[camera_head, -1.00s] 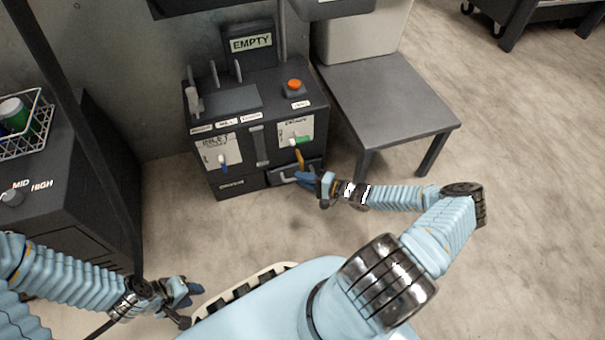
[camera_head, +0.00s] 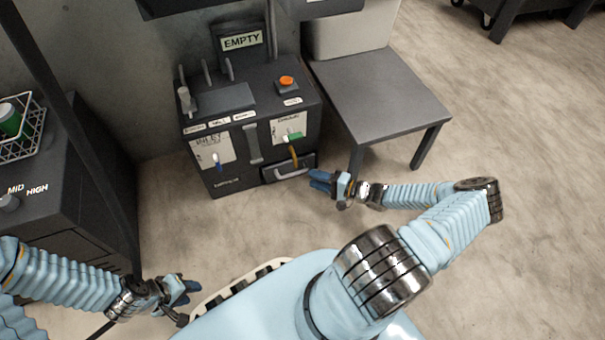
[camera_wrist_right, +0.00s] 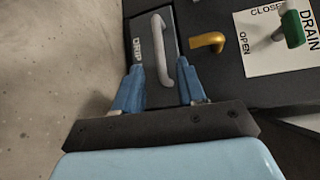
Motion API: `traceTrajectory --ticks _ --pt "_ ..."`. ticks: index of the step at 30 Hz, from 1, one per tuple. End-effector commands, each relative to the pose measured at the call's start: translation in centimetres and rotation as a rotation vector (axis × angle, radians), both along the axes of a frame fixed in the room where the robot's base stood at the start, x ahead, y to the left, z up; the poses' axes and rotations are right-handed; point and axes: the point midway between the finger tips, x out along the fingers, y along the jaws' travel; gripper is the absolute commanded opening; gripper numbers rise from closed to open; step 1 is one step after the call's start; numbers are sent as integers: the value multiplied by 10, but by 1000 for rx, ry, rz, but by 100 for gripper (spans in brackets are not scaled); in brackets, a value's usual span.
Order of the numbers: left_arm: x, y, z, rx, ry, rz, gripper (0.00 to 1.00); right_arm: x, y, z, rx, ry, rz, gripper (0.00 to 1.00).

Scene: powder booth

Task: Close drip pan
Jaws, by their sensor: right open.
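The drip pan (camera_head: 286,174) is a dark drawer front with a pale bar handle, low at the right of the black machine. In the right wrist view the drip pan (camera_wrist_right: 147,65) carries a label ending in "RIP" and its white handle (camera_wrist_right: 162,50). My right gripper (camera_head: 318,181) is open and empty, just in front and to the right of the pan. In the wrist view its blue fingers (camera_wrist_right: 157,88) appear on both sides of the handle's near end. My left gripper (camera_head: 180,296) is low at left, far from the pan; its jaws are unclear.
The machine (camera_head: 232,150) has a yellow spout (camera_head: 294,157) above the pan and a green drain handle (camera_head: 294,137). A grey table (camera_head: 375,95) stands right of it. A dark cabinet (camera_head: 60,190) with a wire basket (camera_head: 22,135) is at left. The floor in front is clear.

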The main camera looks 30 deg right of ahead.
Motion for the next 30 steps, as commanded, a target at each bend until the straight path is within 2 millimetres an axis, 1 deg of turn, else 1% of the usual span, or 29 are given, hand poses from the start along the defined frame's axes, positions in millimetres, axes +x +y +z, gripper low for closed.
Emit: traceTrajectory --ticks 1,6,10,15,30 --pt "0 0 4 0 1 0 38 -11 -7 4 -3 2 -1 40" --pt "0 0 7 0 2 -1 38 -38 -24 7 -1 2 -1 40" --pt "0 0 8 0 2 -2 38 -49 -31 9 0 0 0 40" --pt "-1 0 8 0 2 -2 38 -54 -34 9 1 0 1 40" --pt "-1 0 8 0 2 -1 38 -53 -33 9 1 0 1 40"
